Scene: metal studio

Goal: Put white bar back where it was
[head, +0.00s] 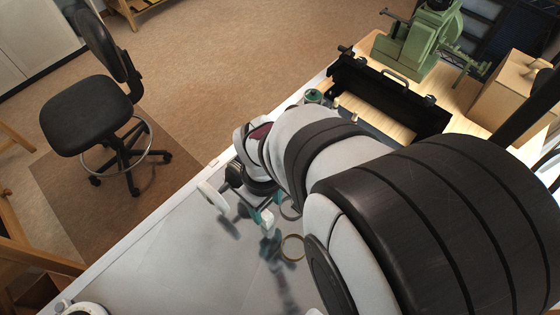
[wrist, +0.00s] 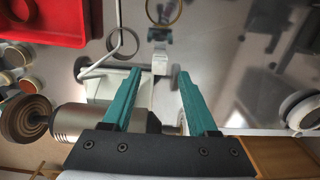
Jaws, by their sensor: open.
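My gripper (wrist: 160,82) has two teal fingers spread wide apart in the wrist view. A pale, narrow bar-like piece (wrist: 160,62), which looks like the white bar, shows in the gap between the fingers. No finger is clearly touching it, and its lower part is hard to make out. In the head view my gripper (head: 265,220) is low over the shiny grey table (head: 170,265), close to its far left edge. My arm covers much of the area around it. I cannot tell the white bar apart clearly in the head view.
A gold ring (head: 292,247) and a grey ring (wrist: 122,42) lie near my gripper. A red tray (wrist: 45,20) and several round pieces are at the left of the wrist view. A black frame (head: 390,95) and green machine (head: 420,40) stand at the back. The table's front left is mostly clear.

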